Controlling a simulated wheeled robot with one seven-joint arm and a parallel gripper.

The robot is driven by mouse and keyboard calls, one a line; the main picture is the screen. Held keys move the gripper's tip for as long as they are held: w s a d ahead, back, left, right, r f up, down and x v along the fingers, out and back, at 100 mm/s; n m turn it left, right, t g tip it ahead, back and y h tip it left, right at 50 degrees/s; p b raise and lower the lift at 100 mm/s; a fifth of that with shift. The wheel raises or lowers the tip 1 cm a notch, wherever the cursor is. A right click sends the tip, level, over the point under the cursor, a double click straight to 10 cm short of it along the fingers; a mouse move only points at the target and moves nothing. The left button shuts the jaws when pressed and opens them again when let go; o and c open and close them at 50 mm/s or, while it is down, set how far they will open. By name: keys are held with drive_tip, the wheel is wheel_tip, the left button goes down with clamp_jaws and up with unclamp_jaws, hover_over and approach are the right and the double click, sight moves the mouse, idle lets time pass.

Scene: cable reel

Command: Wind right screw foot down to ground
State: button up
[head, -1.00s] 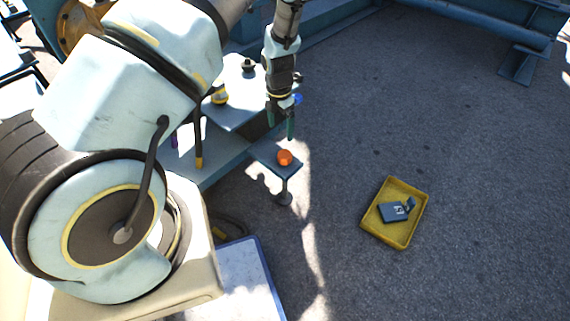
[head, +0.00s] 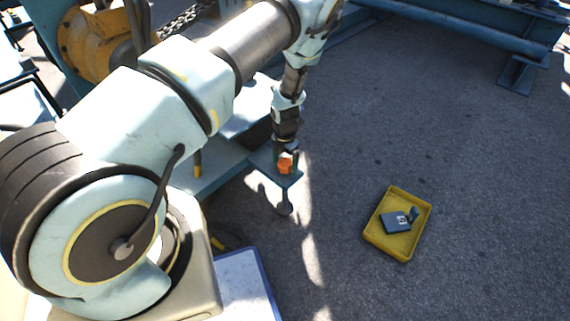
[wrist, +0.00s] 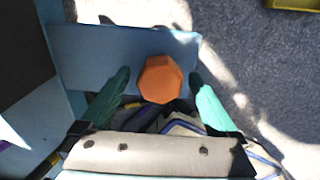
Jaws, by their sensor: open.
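The right screw foot has an orange faceted knob (head: 285,165) on top of a blue bracket plate (wrist: 90,55). Its stem and round pad (head: 284,208) show below the plate in the head view; I cannot tell whether the pad touches the ground. My gripper (head: 286,160) is at the knob, pointing down. In the wrist view the orange knob (wrist: 160,79) lies between the two green fingertips (wrist: 160,85), with a gap on each side. The gripper is open and holds nothing.
A yellow tray (head: 371,237) with a dark blue-grey item (head: 396,221) in it lies on the asphalt to the right. A blue frame beam (head: 460,28) with a foot runs along the back. A white, blue-edged surface (head: 240,285) is at the bottom. Open asphalt lies between.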

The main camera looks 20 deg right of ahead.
drive_tip(key=c, duration=1.4)
